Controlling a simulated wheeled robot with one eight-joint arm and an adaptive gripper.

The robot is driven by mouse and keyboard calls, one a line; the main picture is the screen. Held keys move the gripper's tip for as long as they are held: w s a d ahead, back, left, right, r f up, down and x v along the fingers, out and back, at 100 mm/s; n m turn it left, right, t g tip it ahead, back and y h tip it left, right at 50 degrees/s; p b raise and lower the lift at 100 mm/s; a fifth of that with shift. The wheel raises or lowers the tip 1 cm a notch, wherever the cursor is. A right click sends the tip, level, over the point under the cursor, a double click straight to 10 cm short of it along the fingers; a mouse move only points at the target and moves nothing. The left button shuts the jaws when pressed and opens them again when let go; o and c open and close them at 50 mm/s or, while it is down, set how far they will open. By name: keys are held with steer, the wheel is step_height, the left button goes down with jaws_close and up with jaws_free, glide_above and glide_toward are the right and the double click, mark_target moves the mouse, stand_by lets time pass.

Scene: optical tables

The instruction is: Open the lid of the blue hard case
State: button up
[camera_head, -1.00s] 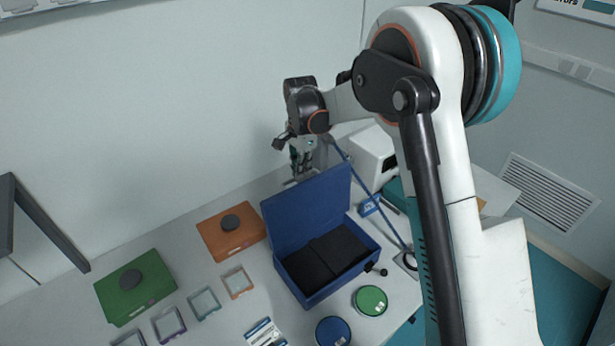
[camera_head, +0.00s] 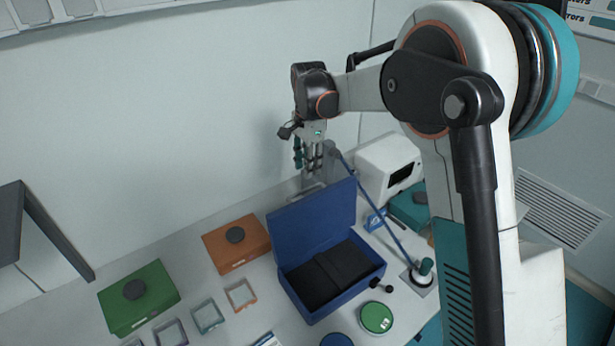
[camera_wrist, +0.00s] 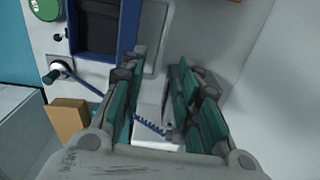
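The blue hard case (camera_head: 345,296) stands on the table with its lid (camera_head: 314,219) raised about upright at the back. Its inside is dark and shows a black insert (camera_head: 328,276). My gripper (camera_head: 310,172) hangs behind the lid near the wall, above the table and apart from the case as far as I can tell. In the wrist view my gripper's fingers (camera_wrist: 160,108) are spread with nothing between them. The blue case (camera_wrist: 122,35) shows there at the upper left, beyond the fingers.
An orange case (camera_head: 236,243) and a green case (camera_head: 138,297) lie to the left, with small open frames in front. A green round tin (camera_head: 376,317) is at the front. A white device (camera_head: 388,168), a teal box (camera_head: 410,207) and a blue slanted rod (camera_head: 381,217) stand at the right.

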steer(key=shift+r, duration=2.35)
steer(key=shift+s+d, duration=0.1)
steer(key=s+d+n+t+b, duration=0.25)
steer(key=s+d+b, duration=0.25)
steer(key=s, duration=0.4)
steer(key=s+d+n+t+b, duration=0.1)
steer(key=s+d+n+b, duration=0.4)
steer(key=s, duration=0.4)
steer(key=s+d+f+n+t+b, duration=0.1)
steer(key=s+d+f+n+b, duration=0.1)
steer(key=s+f, duration=0.5)
steer(key=s+d+f+n+t+b, duration=0.2)
steer(key=s+d+f+b, duration=0.2)
steer(key=s, duration=0.5)
step_height(320, 180, down, 3)
steer(key=shift+f+b, duration=0.2)
steer(key=shift+b, duration=0.9)
steer(key=shift+n+t, duration=0.25)
